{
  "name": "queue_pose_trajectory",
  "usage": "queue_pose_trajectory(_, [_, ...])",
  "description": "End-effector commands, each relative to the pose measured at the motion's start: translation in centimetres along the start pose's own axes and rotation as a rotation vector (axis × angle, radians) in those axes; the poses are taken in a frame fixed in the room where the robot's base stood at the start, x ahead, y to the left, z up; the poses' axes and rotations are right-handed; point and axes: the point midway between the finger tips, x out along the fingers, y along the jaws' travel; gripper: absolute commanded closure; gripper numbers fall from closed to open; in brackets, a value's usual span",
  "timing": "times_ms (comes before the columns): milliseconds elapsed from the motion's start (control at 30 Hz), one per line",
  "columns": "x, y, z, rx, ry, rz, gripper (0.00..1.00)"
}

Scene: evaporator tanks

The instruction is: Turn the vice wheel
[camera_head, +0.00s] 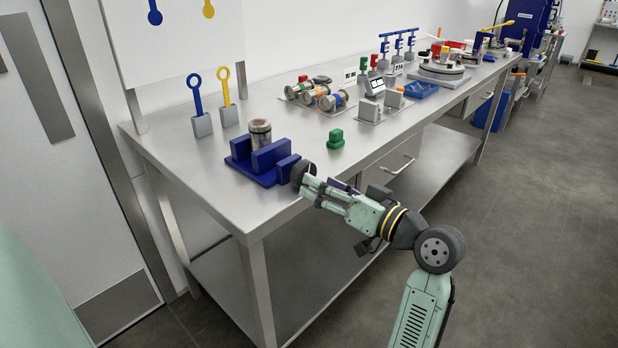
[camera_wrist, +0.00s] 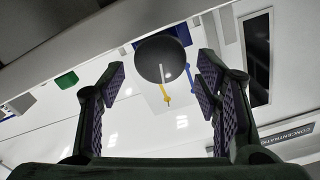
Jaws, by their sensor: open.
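The blue vice (camera_head: 262,160) is on the near left corner of the metal bench in the head view, with a metal cylinder (camera_head: 260,133) standing at its jaws. Its dark round wheel (camera_head: 301,172) is on the vice's right end, by the bench's front edge. My gripper (camera_head: 308,186) is at the wheel, and its fingers partly cover it. In the wrist view the wheel (camera_wrist: 160,58) appears as a dark disc between the open fingers of my gripper (camera_wrist: 162,72). Gaps show on both sides there; I cannot tell how deep the wheel is between the pads.
A green block (camera_head: 336,138) sits right of the vice. Blue and yellow ring-topped tools (camera_head: 226,98) stand behind it. Metal pipe parts (camera_head: 318,94) and a blue tray (camera_head: 421,90) are farther along the bench. The floor (camera_head: 530,210) in front is clear.

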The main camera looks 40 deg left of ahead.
Motion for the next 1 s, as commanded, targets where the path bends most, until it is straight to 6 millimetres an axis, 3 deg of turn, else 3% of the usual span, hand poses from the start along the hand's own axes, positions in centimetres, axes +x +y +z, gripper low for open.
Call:
queue_pose_trajectory(100, [-2.6,0.1,0.0,0.000,0.002,0.004,0.42])
queue_pose_trajectory(300, [-5.5,0.1,0.0,0.000,0.000,0.002,0.42])
queue_pose_trajectory(567, [-6.3,0.0,0.0,0.000,-0.001,0.000,0.42])
queue_pose_trajectory(700, [-6.3,0.0,0.0,0.000,-0.001,0.000,0.42])
queue_pose_trajectory(833, [-5.4,-0.3,-0.6,-0.014,0.016,0.006,0.51])
queue_pose_trajectory(933, [-2.6,-1.6,-2.8,-0.068,0.086,0.037,0.58])
queue_pose_trajectory(1000, [0.2,-3.7,-5.5,-0.138,0.182,0.065,0.62])
